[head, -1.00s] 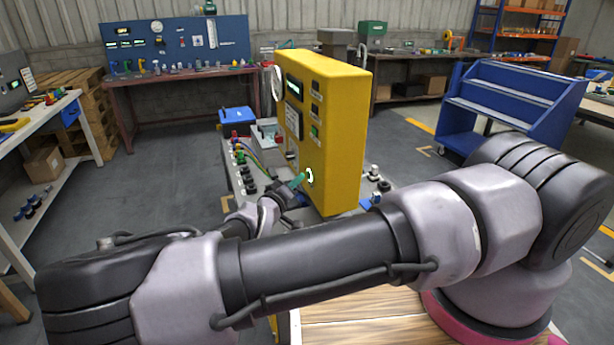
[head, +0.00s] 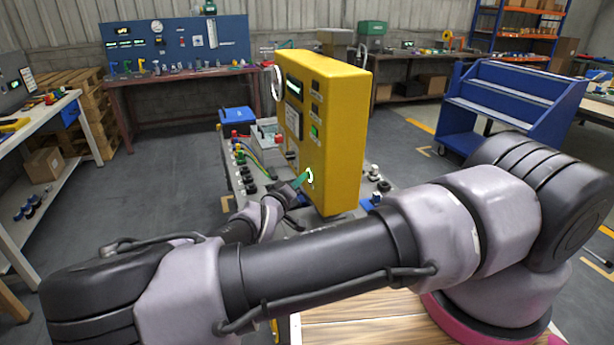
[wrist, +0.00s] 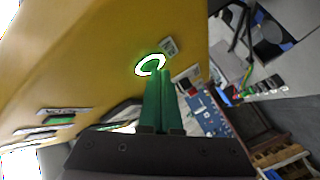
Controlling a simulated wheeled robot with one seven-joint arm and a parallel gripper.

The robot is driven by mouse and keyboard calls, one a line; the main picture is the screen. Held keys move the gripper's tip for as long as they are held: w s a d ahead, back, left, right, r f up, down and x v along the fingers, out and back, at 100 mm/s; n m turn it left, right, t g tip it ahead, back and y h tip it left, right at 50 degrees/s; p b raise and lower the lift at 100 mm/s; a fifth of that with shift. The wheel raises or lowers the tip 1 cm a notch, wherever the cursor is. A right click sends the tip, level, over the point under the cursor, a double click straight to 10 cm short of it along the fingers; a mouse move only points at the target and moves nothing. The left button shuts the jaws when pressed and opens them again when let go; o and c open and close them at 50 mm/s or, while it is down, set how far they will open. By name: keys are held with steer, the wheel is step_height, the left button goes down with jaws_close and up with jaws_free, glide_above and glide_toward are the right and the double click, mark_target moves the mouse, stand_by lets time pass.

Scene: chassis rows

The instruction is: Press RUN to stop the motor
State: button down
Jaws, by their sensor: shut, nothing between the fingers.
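The yellow control box (head: 335,130) stands upright on a bench in the head view. A round green button with a lit white ring (head: 310,177) is low on its panel face; in the wrist view the ringed button (wrist: 150,65) has a small label plate (wrist: 169,46) beside it, too small to read. My gripper (head: 303,179) is shut and empty, its green fingers pointing at the button. In the wrist view the fingertips (wrist: 162,74) are right by the ring's lower right edge; I cannot tell whether they touch. A small green light (head: 314,132) shows higher on the panel.
The bench (head: 235,178) under the box holds dark knobs, cables and small parts left of the panel. A blue bin (head: 238,116) sits behind. A blue cart (head: 505,105) stands at the right. The floor left of the bench is clear.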

stand_by(0.4)
steer(key=shift+s+a, duration=0.1)
steer(key=shift+a, duration=0.25)
steer(key=s+a, duration=0.1)
steer(key=a, duration=0.4)
steer(key=shift+s+a, duration=0.35)
steer(key=shift+a, duration=0.05)
steer(key=a, duration=0.1)
steer(key=s+a, duration=0.1)
steer(key=a, duration=0.3)
steer(key=shift+s+a, duration=0.1)
steer(key=shift+s, duration=0.15)
stand_by(0.4)
